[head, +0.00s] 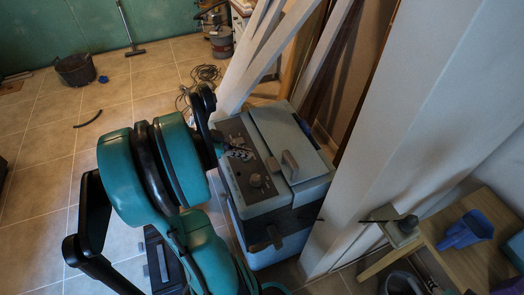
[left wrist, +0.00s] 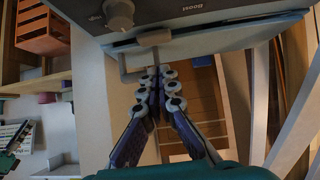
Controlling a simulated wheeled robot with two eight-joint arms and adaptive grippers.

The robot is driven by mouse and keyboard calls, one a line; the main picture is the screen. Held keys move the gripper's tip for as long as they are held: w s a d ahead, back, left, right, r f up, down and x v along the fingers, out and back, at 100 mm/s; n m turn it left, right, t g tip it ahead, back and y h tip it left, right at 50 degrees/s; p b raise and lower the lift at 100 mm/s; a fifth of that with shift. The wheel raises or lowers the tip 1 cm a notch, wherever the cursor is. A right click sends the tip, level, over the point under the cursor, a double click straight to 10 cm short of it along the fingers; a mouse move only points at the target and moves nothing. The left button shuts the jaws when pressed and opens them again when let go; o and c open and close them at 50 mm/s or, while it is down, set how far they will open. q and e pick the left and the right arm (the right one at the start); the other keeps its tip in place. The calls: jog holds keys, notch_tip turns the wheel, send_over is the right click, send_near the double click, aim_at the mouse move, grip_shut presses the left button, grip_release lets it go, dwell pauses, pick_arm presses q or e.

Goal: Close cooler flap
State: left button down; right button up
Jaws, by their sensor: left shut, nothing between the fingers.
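The cooler (head: 276,205) is a blue-grey box standing on the tiles beside a white post in the head view. Its top has a lid section (head: 278,130) with a raised handle (head: 290,165), lying about flat, and a control strip with a knob (head: 256,180). I cannot tell whether the flap is fully closed. My right gripper is out of view.
White posts (head: 405,135) lean close on the cooler's right. A wooden bench (head: 465,250) with a blue scoop (head: 465,230) stands at lower right. A bucket (head: 75,70) and coiled cables (head: 205,75) lie further back. The tiled floor at left is mostly clear.

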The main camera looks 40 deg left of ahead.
pick_arm(q)
notch_tip(320, 180, up, 5)
jog(key=d+g+p, duration=0.1)
jog(key=g+p, duration=0.1)
jog(key=shift+y, duration=0.4)
jog(key=b+x, duration=0.1)
jog(key=x, duration=0.2)
jog(key=b+x, duration=0.1)
jog(key=x, duration=0.3)
jog(key=b+x, duration=0.1)
jog(key=x, duration=0.2)
jog(key=shift+w+a, duration=0.25)
jog(key=shift+w, duration=0.05)
notch_tip(320, 180, down, 4)
jog(key=shift+w+r+b, duration=0.15)
jog(key=shift+r+b, duration=0.1)
jog(key=shift+b, duration=0.65)
jog(key=shift+f, duration=0.4)
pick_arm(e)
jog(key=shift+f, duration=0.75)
